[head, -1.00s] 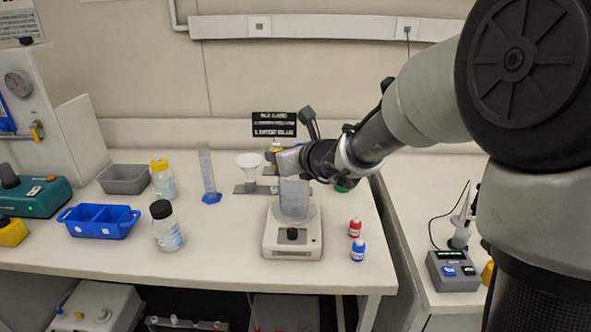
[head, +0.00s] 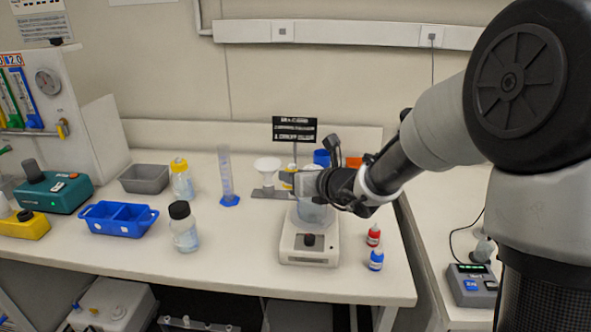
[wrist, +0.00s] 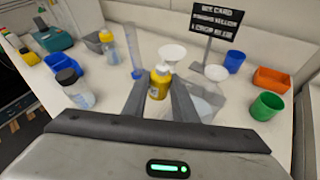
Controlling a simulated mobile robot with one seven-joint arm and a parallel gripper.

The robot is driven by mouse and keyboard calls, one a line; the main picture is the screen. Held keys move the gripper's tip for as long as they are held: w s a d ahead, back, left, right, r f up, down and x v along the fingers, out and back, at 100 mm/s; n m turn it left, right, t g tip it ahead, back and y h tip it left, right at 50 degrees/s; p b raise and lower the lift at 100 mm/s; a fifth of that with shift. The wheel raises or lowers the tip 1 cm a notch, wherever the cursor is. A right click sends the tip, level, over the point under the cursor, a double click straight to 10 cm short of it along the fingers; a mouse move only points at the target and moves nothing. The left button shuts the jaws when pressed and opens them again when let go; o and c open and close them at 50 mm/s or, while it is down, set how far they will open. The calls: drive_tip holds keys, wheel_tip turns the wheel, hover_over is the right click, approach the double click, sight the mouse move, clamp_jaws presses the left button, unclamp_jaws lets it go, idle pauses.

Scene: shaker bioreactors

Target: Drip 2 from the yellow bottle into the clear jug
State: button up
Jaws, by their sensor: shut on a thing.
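My gripper (wrist: 158,100) is shut on the small yellow bottle (wrist: 160,82), which shows between the fingers with its narrow tip up; I cannot tell its exact tilt. In the head view my gripper (head: 300,184) is by the rim of the clear jug (head: 315,214), and only a bit of yellow shows at its left. The clear jug stands on a white balance-like device (head: 309,255). In the wrist view the jug (wrist: 208,100) is just right of the fingers, partly hidden by the right one. I see no drops.
Red (head: 373,235) and blue (head: 376,260) dropper bottles stand right of the device. A white funnel (wrist: 172,53), a measuring cylinder (wrist: 133,55) and a black card (wrist: 218,22) stand behind. Green (wrist: 267,105) and blue (wrist: 234,61) cups and an orange bin (wrist: 271,79) are at right.

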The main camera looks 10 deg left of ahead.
wheel_tip(320, 180, up, 3)
drive_tip(key=s+a+m+y+p, duration=0.1)
drive_tip(key=a+m+y+p, duration=0.2)
drive_tip(key=m+y+p, duration=0.6)
drive_tip(key=shift+w+d+r+m+t+h+p, duration=0.3)
drive_tip(key=shift+w+d+m+h+p, duration=0.1)
drive_tip(key=shift+d+m+p, duration=0.6)
drive_tip(key=shift+w+d+r+m+t+h+p, duration=0.25)
drive_tip(key=shift+w+d+m+p, duration=0.2)
drive_tip(key=shift+d+m, duration=0.55)
drive_tip(key=shift+w+d+r+m+t+h+p, duration=0.3)
drive_tip(key=shift+d+m+p, duration=0.4)
drive_tip(key=shift+m, duration=0.6)
drive_tip(key=m, duration=0.1)
drive_tip(key=r+m+t, duration=0.1)
drive_tip(key=m, duration=0.1)
drive_tip(key=shift+w+d+m+t, duration=0.1)
drive_tip(key=shift+w+m+t, duration=0.05)
drive_tip(key=shift+m+t, duration=0.15)
idle(0.9)
